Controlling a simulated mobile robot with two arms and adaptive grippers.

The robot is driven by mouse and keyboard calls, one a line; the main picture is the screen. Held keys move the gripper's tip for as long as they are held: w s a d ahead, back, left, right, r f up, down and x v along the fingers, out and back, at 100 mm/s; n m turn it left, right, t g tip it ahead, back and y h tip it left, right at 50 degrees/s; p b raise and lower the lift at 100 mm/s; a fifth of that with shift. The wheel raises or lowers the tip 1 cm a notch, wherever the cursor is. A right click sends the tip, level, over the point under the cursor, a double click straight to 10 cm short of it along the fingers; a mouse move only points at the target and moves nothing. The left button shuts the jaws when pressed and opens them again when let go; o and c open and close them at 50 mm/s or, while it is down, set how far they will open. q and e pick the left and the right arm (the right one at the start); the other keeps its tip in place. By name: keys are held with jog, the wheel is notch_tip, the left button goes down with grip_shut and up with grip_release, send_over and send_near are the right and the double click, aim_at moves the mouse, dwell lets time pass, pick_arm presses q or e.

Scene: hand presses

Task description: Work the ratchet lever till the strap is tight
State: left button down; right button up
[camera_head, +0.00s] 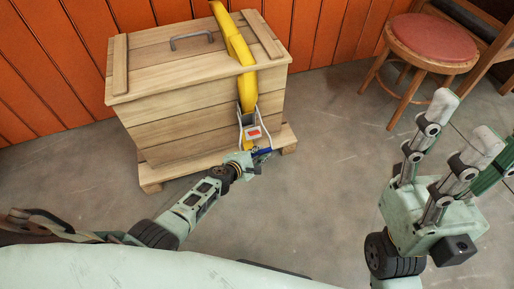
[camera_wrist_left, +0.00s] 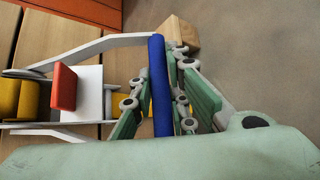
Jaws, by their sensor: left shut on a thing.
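A yellow strap (camera_head: 235,45) runs over the lid of a wooden crate (camera_head: 190,128) and down its front, seeming to stand off the lid. The ratchet (camera_head: 253,132), with a white frame and red tab, sits low on the front. It also shows in the left wrist view with its red tab (camera_wrist_left: 63,87). Its lever ends in a blue handle bar (camera_wrist_left: 159,75), visible in the head view (camera_head: 262,153). My left gripper (camera_head: 252,158) is shut around this bar, fingers on both sides. My right gripper (camera_head: 464,125) is raised at right, fingers apart, empty.
The crate stands on a wooden pallet (camera_head: 165,178) against an orange plank wall (camera_head: 330,30). A red-topped stool (camera_head: 430,38) stands at the back right beside wooden furniture. The grey floor (camera_head: 320,150) between crate and stool is clear.

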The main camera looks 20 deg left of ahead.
pick_arm(q)
jog(key=shift+s, duration=0.15)
dwell(0.4)
jog(key=c, duration=1.7)
grip_release()
jog(key=shift+r, duration=0.1)
jog(key=shift+s+a+r, duration=0.25)
jog(key=shift+s, duration=0.25)
jog(key=s+a, duration=0.1)
jog(key=s, duration=0.3)
jog(key=s+a, duration=0.2)
jog(key=s, duration=0.2)
jog(key=s+a, duration=0.1)
jog(key=s, duration=0.3)
jog(key=shift+s+a+r, duration=0.2)
jog(key=shift+s+r, duration=0.2)
